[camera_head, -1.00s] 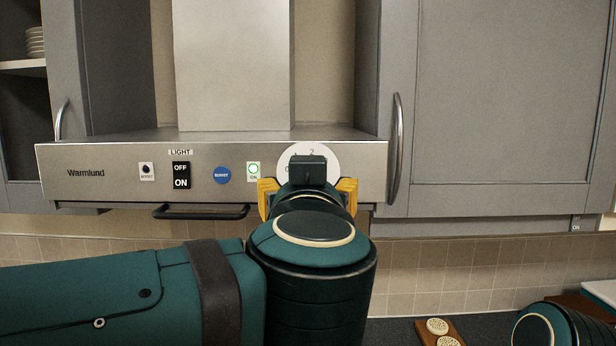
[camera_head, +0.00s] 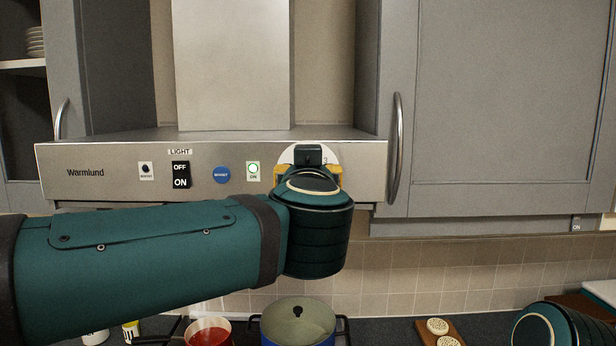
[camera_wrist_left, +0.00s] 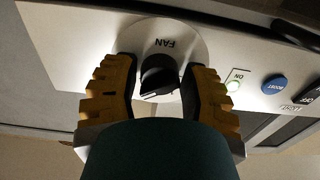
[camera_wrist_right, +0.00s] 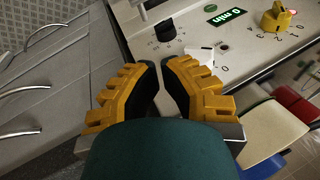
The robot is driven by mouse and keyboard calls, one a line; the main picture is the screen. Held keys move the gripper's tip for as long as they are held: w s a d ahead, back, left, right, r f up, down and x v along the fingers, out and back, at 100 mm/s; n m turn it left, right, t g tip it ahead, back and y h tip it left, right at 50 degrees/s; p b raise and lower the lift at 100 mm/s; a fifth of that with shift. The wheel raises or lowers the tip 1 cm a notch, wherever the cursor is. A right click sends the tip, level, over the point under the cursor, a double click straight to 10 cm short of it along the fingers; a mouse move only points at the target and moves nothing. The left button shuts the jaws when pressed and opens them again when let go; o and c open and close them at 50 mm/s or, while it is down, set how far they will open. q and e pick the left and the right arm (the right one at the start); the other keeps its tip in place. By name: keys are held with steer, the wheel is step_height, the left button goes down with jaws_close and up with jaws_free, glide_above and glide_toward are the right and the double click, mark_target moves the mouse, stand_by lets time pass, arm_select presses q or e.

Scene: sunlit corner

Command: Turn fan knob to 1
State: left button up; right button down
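The fan knob (camera_wrist_left: 158,75) is black and sits on a white round plate marked FAN (camera_wrist_left: 188,38) on the hood front. A narrow gap shows on the left of the knob in the left wrist view; contact on the other side is unclear. The knob's setting cannot be read. My right gripper (camera_wrist_right: 160,70) is empty, with a small gap between its fingertips.
On the hood are a green-ringed ON button (camera_head: 253,171), a blue BOOST button (camera_head: 222,175) and a light switch (camera_head: 181,175). A cabinet handle (camera_head: 397,148) is right of the hood. Below stand a lidded pot (camera_head: 297,322) and a red-filled pan (camera_head: 210,333).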

arm_select(q)
jaws_close()
steer(key=shift+n, duration=0.3)
steer(key=n+p, duration=0.1)
steer(key=n, duration=0.1)
steer(key=shift+n, duration=0.4)
steer(key=n, duration=0.3)
steer(key=shift+n, duration=0.3)
steer(key=n, duration=0.2)
steer(key=shift+n, duration=0.3)
steer(key=n+b, duration=0.1)
steer(key=n, duration=0.1)
steer(key=shift+n, duration=0.4)
steer(key=n+b, duration=0.2)
steer(key=n, duration=0.3)
steer(key=shift+d, duration=0.1)
steer(key=shift+n, duration=0.3)
